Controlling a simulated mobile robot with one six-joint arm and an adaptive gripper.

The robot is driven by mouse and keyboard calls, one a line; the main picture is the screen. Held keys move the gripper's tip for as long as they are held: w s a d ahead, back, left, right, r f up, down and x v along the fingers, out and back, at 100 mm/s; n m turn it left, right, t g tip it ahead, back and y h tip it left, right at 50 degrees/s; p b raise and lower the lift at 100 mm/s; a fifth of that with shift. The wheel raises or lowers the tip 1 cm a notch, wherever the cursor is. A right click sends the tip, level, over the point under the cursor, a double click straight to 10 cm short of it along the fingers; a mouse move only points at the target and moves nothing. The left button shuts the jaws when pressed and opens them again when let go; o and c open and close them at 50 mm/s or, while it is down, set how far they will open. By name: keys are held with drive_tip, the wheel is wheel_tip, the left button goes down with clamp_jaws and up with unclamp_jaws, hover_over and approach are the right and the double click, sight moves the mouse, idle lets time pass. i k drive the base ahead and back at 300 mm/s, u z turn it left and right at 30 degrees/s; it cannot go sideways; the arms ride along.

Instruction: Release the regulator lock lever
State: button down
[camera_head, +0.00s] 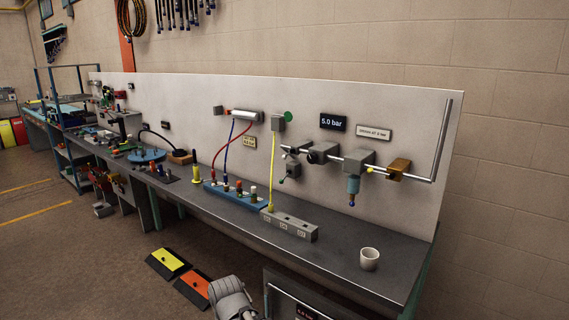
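A pipe assembly with several bodies is mounted on the grey back panel at the right. It has a grey block with a blue bowl (353,186) hanging below it. To its right is a brass-coloured block (398,169) with a small yellow part (369,170) at its left side. A smaller grey body (289,171) with a green-tipped stem hangs at the left. I cannot tell which small part is the regulator lock lever, or its position. A grey part of my arm shows at the bottom edge; my gripper's fingers are not in view.
A display (333,122) above the pipes reads 5.0 bar, beside a small label plate (374,133). A white cup (369,259) stands near the bench's right front. A grey block (289,225) and a blue manifold (235,195) with hoses sit left. The bench between is clear.

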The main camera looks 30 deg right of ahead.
sight(283, 158)
drive_tip(key=u, duration=0.05)
drive_tip(key=i, duration=1)
drive_tip(key=z, duration=0.05)
